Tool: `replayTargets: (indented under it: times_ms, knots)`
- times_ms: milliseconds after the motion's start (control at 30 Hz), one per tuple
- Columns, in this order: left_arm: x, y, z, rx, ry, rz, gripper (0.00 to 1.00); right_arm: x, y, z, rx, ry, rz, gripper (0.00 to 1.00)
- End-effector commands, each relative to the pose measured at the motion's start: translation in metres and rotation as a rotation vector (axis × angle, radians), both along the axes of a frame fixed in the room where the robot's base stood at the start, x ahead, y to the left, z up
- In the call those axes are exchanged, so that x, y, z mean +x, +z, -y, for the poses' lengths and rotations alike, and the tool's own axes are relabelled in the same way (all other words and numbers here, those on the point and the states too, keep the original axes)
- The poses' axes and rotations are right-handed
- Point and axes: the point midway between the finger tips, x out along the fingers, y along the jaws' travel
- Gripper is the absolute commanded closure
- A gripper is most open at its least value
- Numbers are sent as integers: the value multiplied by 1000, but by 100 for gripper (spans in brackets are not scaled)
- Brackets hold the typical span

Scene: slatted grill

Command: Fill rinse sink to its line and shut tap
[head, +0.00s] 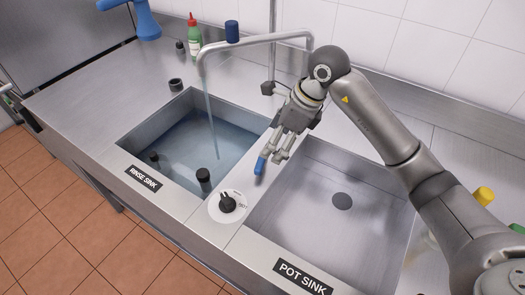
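The rinse sink (150,133), labelled on its front edge, holds bluish water. A thin stream runs into it from the spout of the tap (255,41). I cannot make out a fill line. A dark upright plug or pipe (203,178) stands in the water near the front. My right gripper (270,160) hangs over the divider between the two sinks, fingers pointing down. A small blue piece (260,165) shows at its fingertips; I cannot tell whether it is gripped. A black knob on a white dial (228,203) sits on the front divider. My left gripper is out of view.
The empty pot sink (342,201) with a drain lies to the right. A small dark cup (175,85) is behind the rinse sink. Yellow and green items are at right.

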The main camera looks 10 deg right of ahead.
Motion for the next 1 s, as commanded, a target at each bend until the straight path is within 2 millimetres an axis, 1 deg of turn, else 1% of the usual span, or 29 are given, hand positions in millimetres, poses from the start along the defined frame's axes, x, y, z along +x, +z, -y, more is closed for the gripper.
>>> replayTargets:
  times_ms: [33,100,233,367,500,633,900,933,1000]
  knots:
    - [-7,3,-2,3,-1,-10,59,0,-7,-4,0,1,-5,21]
    - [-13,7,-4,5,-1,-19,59,2,-19,-8,1,1,-6,21]
    - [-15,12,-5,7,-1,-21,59,6,-42,-17,0,0,-7,21]
    - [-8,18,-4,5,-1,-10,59,10,-63,-24,1,0,-4,21]
    - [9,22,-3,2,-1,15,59,14,-79,-30,2,-1,-3,21]
    - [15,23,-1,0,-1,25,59,16,-86,-32,0,0,-1,21]
    - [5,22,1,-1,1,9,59,16,-88,-32,-1,1,0,21]
    - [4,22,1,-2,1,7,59,16,-88,-32,-1,1,0,23]
    - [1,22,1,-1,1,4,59,16,-87,-32,-1,1,0,32]
